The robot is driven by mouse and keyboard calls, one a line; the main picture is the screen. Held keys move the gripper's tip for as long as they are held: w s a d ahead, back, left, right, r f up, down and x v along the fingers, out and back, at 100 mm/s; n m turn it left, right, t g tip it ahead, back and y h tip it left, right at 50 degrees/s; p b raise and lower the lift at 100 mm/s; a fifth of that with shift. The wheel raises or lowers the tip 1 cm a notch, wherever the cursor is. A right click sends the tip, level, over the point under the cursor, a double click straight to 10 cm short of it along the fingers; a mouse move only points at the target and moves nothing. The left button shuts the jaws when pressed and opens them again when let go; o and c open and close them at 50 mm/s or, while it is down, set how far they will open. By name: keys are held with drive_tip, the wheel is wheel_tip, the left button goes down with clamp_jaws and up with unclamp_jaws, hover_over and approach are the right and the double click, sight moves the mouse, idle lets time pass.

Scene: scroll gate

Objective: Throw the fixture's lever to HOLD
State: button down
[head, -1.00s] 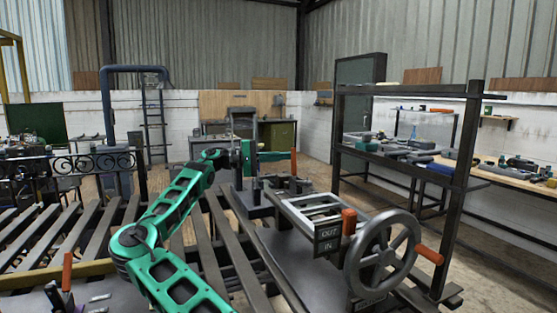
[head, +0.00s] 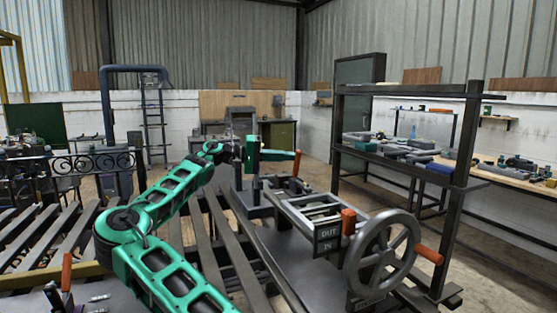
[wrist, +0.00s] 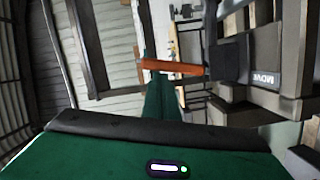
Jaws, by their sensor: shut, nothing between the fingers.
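The fixture (head: 262,207) is a dark grey stand beyond the rail frame, near the middle of the head view. Its lever has an orange handle (head: 296,163), which stands nearly upright. In the wrist view the lever (wrist: 172,66) lies across the picture, joined to a dark block with a plate (wrist: 263,78) reading MOVE. No HOLD mark is legible. My gripper (head: 287,155) is shut and empty, its green fingers pointing right, beside the handle. In the wrist view the handle crosses in front of the fingers near their tips (wrist: 151,54). I cannot tell whether they touch.
A handwheel (head: 383,255) with orange grips and an OUT/IN plate (head: 328,239) stands at the front right. A dark shelf rack (head: 400,160) is behind it. Slanted metal rails (head: 45,235) fill the left. Another orange handle (head: 66,272) is at the lower left.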

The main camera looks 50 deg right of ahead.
drive_tip(key=v, duration=1)
drive_tip(key=shift+w+a, duration=0.25)
drive_tip(key=shift+w, duration=0.1)
